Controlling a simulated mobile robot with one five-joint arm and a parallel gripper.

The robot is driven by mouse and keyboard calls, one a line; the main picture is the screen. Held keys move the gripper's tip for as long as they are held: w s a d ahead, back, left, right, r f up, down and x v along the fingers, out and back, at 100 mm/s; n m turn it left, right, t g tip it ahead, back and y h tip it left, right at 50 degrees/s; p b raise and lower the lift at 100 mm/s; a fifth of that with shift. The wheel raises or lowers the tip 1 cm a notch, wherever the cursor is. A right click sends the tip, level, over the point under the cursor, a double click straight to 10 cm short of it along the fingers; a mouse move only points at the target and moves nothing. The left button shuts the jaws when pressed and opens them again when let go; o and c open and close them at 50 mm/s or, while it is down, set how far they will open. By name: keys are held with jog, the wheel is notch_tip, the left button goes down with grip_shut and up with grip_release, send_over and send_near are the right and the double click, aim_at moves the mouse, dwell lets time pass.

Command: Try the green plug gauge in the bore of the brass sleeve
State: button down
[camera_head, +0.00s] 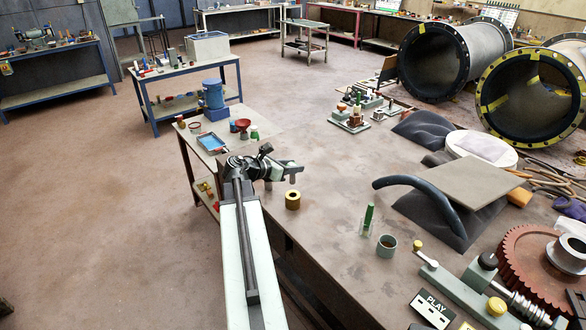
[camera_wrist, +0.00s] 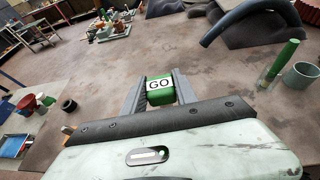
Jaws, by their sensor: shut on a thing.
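My gripper (camera_wrist: 160,80) is shut on the green plug gauge (camera_wrist: 161,98), whose white label reads GO in the wrist view. The gauge's lower end is hidden there. In the head view my gripper (camera_head: 293,174) is close above the brass sleeve (camera_head: 292,200) in the picture, and a gap shows between them. The sleeve stands upright on the bench with its dark bore facing up. The sleeve does not show in the wrist view. I cannot tell whether the gauge is lined up with the bore.
A green rod (camera_head: 369,217) stands in a clear holder right of the sleeve, beside a grey-green cup (camera_head: 386,246). A curved black hose (camera_head: 420,188) and a grey board (camera_head: 469,182) lie farther right. A side table with a blue tray (camera_head: 211,143) is at left. Bench around the sleeve is clear.

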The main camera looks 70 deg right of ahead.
aim_at(292, 183)
jog(key=shift+f+b, duration=1.8)
jog(key=shift+f, duration=0.35)
jog(key=shift+f+b, duration=3.2)
jog(key=shift+f, duration=0.05)
jog(key=c, duration=0.9)
grip_release()
jog(key=shift+r, duration=0.1)
jog(key=p+v, duration=0.3)
jog(key=v, duration=0.4)
jog(key=shift+w+a+r, duration=0.1)
jog(key=shift+w+a, duration=0.05)
jog(key=shift+a, duration=0.2)
